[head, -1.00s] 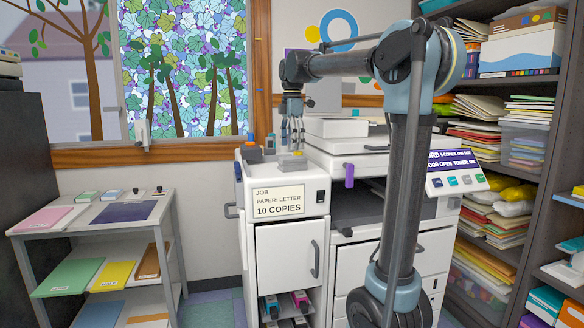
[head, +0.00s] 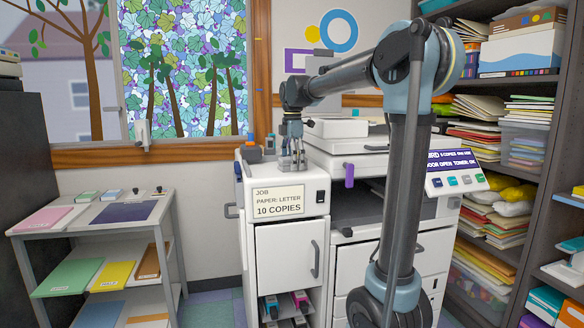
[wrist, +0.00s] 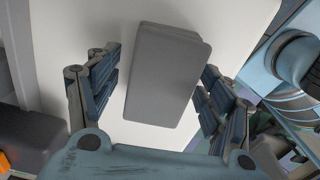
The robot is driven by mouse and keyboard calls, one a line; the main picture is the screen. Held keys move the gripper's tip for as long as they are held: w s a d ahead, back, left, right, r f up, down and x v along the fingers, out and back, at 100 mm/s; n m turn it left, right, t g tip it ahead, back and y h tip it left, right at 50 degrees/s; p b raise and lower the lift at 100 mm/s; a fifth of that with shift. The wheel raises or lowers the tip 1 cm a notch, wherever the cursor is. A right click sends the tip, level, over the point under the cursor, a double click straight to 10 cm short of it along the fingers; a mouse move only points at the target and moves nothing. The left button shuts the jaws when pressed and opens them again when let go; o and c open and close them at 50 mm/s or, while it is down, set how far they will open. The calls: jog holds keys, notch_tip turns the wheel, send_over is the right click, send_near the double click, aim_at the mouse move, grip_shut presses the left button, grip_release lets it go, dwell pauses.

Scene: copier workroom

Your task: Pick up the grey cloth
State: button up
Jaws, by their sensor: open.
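The grey cloth (wrist: 165,75) is a folded, rectangular pad lying on the white top of the cabinet (wrist: 240,20). In the wrist view it sits between my open fingers, with a gap of white surface on each side. My gripper (wrist: 160,68) points down over it and holds nothing. In the head view my gripper (head: 293,165) is low over the cabinet top beside the copier, and it mostly hides the cloth there.
An orange-topped bottle (head: 250,141) and a small grey-blue item (head: 270,144) stand behind my gripper on the cabinet. The copier (head: 345,150) rises close on the right. A shelf table (head: 90,225) stands at left, and full shelves (head: 510,150) at right.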

jog(key=c, duration=1.1)
jog(key=shift+c, duration=0.2)
jog(key=shift+r, duration=0.1)
notch_tip(320, 180, up, 10)
jog(key=shift+f, duration=0.1)
jog(key=o, duration=0.5)
jog(key=c, duration=0.4)
